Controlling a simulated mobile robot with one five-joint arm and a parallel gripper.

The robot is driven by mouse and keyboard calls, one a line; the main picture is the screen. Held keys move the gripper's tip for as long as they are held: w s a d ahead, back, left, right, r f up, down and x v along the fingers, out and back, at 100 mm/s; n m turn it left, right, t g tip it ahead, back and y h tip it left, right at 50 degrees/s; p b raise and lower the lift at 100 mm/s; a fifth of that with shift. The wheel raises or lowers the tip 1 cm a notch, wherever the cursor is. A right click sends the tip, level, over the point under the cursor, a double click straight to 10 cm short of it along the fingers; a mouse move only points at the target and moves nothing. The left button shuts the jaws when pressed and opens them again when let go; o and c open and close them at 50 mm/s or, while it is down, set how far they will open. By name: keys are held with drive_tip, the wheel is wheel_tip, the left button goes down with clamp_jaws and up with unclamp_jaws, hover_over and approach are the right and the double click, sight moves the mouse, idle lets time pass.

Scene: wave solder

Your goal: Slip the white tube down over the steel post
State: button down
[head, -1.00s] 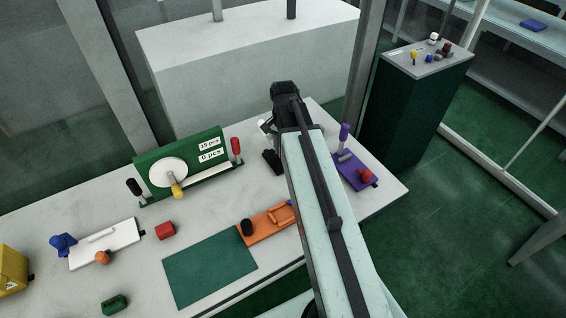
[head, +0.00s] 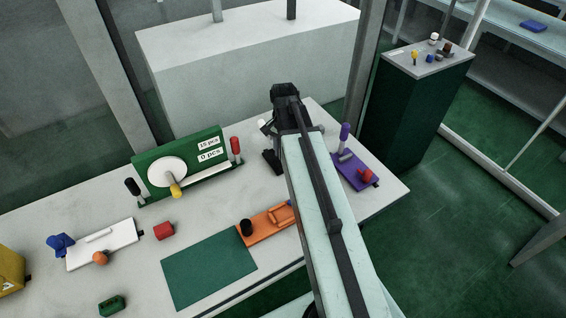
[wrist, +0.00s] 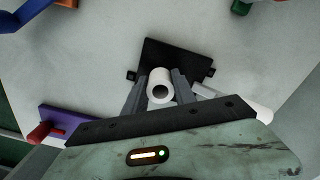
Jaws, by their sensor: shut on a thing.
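In the wrist view my gripper (wrist: 160,82) is shut on the white tube (wrist: 160,91), one finger on each side. The tube's round open end faces the camera, with a dark bore. Beyond the tube lies a black plate (wrist: 176,56) on the table; it also shows as a dark piece below my arm in the head view (head: 271,161). I cannot make out the steel post; the tube and fingers cover part of the plate. I cannot tell whether the tube is around a post or above the plate. My arm hides most of this spot in the head view.
A white cylinder (wrist: 250,113) with a pale bar lies close right of my fingers. A purple fixture (head: 357,174) stands right of my arm, an orange fixture (head: 262,229) and green board (head: 207,145) left. Bare table (head: 225,208) lies between board and orange fixture.

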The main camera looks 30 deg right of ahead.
drive_tip(key=shift+f+b, duration=1)
drive_tip(key=shift+f, duration=0.05)
idle(0.6)
drive_tip(key=c, duration=0.9)
unclamp_jaws()
drive_tip(key=shift+c, duration=0.2)
drive_tip(key=shift+r, duration=0.1)
wheel_tip(320, 180, up, 8)
drive_tip(key=p, duration=0.8)
drive_tip(key=shift+a+f, duration=0.1)
drive_tip(key=shift+f, duration=0.1)
